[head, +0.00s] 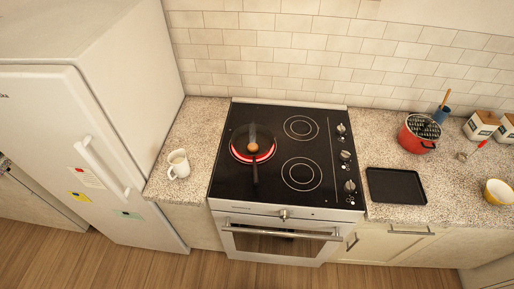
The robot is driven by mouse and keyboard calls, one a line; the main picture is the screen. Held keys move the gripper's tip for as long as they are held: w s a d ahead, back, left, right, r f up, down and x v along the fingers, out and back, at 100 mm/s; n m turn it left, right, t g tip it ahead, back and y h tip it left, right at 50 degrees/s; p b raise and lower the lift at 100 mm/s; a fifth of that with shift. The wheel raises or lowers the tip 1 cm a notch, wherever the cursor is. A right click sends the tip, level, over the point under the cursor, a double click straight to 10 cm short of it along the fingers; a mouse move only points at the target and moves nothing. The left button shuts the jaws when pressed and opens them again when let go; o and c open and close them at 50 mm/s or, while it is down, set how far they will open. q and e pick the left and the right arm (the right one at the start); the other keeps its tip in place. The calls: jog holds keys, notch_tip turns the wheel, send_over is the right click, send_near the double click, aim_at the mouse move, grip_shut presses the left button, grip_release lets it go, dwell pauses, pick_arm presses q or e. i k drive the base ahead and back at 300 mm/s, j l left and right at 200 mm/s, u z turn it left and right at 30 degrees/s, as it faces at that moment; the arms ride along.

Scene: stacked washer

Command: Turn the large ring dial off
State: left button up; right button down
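The black glass cooktop (305,143) has three burner rings. The left ring (236,155) glows red under a dark frying pan (243,136), which holds a small brown round item (253,148); the handle points toward the front. Two unlit rings are on the right side. Three silver dials run down the cooktop's right edge: a back dial (341,128), a middle dial (345,155) and a front dial (350,186). I cannot tell from their markings which serves the glowing ring. Neither gripper is in view.
A black tray (396,187) lies right of the dials. A red pot (418,134) and yellow bowl (497,192) stand farther right. A white mug (178,164) is on the left counter beside the fridge (105,120). The oven's handle (300,234) sticks out below.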

aim_at(345, 156)
jog(key=l+z, duration=0.25)
jog(key=l, duration=0.45)
jog(key=l+z, duration=0.25)
jog(key=l, duration=0.4)
jog(key=i, duration=0.05)
